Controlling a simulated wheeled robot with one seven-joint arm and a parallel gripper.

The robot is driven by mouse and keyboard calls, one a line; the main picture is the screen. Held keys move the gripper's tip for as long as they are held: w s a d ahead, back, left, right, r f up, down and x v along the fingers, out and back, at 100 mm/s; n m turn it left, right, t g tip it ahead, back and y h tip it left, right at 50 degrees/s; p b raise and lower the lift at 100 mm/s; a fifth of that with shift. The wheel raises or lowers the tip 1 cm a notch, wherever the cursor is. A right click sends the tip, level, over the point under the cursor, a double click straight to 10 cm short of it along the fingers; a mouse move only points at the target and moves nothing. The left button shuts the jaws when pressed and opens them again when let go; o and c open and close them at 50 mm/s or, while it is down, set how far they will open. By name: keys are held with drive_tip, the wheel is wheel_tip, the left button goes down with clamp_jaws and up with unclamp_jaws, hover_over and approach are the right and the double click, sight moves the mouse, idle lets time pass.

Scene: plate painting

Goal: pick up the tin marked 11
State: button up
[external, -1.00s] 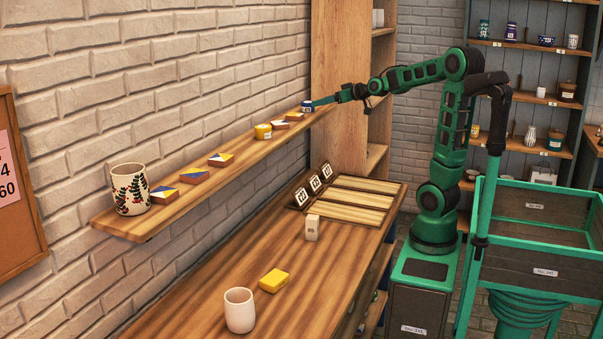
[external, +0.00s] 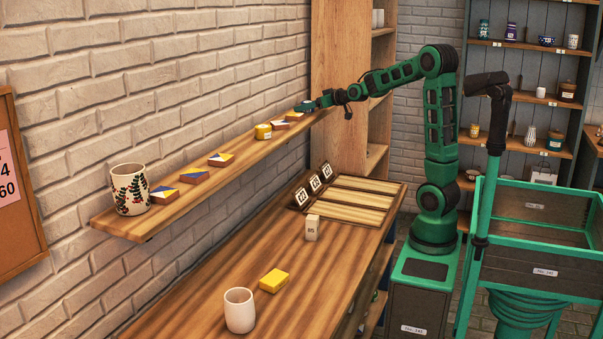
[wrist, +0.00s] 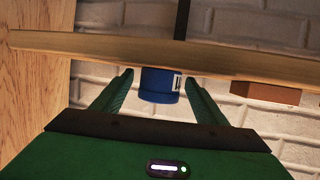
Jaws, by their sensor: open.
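A small blue tin (wrist: 158,86) with a white label stands on the wall shelf (wrist: 100,46); the wrist view shows the shelf upside down. The label is edge-on, and I cannot read its number. My gripper (wrist: 158,78) is open, with one finger on each side of the tin and gaps visible between. In the external view my gripper (external: 307,106) is at the far end of the shelf and mostly hides the blue tin. A yellow tin (external: 263,132) with a pale label stands nearer on the same shelf; its number is too small to read.
Several painted tiles, one of them here (external: 221,159), and a patterned mug (external: 131,189) share the shelf. A brick-red block (wrist: 265,93) is beside the blue tin. The workbench (external: 215,280) below holds a white cup (external: 239,310), a yellow block (external: 274,280) and a numbered block (external: 312,228).

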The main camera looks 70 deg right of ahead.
drive_tip(key=c, duration=1.2)
drive_tip(key=shift+c, duration=0.2)
drive_tip(key=shift+r, duration=0.15)
